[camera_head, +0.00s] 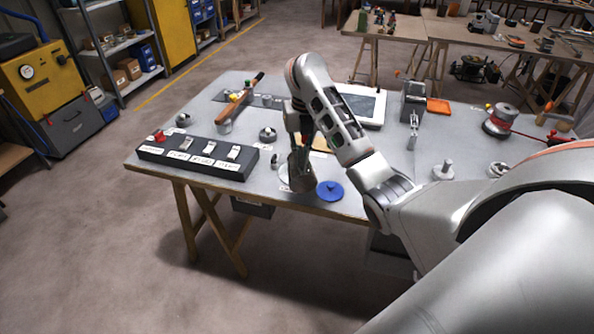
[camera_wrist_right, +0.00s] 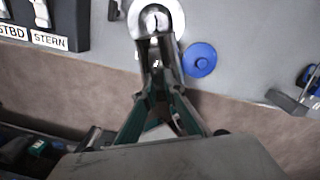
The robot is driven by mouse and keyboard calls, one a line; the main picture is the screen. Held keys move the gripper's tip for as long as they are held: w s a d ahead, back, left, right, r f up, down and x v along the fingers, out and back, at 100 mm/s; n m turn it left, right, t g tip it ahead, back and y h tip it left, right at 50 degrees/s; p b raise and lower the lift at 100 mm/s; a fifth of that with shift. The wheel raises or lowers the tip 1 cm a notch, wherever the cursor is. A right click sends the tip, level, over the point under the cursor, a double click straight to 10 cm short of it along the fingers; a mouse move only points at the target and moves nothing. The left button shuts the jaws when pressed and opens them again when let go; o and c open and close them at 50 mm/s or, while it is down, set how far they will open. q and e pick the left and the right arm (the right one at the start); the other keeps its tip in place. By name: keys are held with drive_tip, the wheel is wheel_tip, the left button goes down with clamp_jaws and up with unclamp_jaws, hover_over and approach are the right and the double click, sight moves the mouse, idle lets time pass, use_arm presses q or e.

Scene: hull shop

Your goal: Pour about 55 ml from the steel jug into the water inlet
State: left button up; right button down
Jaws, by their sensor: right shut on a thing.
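The steel jug (camera_head: 301,178) is near the front edge of the workbench, below my right gripper (camera_head: 297,140). My right gripper is shut on the jug; the arm hides part of it. I cannot tell whether the jug touches the bench or hangs just above it. In the right wrist view my gripper fingers (camera_wrist_right: 158,66) close in front of a pale round shape with a grey centre (camera_wrist_right: 155,20); I cannot tell whether that is jug or inlet. A blue round lid (camera_head: 330,191) lies right of the jug. I cannot clearly identify the water inlet. My left gripper is not in view.
The workbench (camera_head: 150,170) carries a black labelled switch panel (camera_head: 197,160) at front left. A white-framed tablet (camera_head: 362,106), an orange tray (camera_head: 438,106) and a red-topped spool (camera_head: 500,120) stand behind or right. Round metal fittings, including one (camera_head: 267,134), surround the jug.

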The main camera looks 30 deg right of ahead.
drive_tip(key=shift+w+d+r+g, duration=0.25)
drive_tip(key=shift+w+r+g, duration=0.15)
drive_tip(key=shift+g, duration=0.2)
idle(0.4)
drive_tip(key=shift+s+a+f+t, duration=0.4)
drive_tip(key=shift+s+a+t, duration=0.1)
drive_tip(key=shift+s+t, duration=0.15)
drive_tip(key=shift+s+f+t+h, duration=0.15)
drive_tip(key=shift+s+t+h, duration=0.15)
drive_tip(key=shift+s+t, duration=0.2)
drive_tip(key=shift+f, duration=0.1)
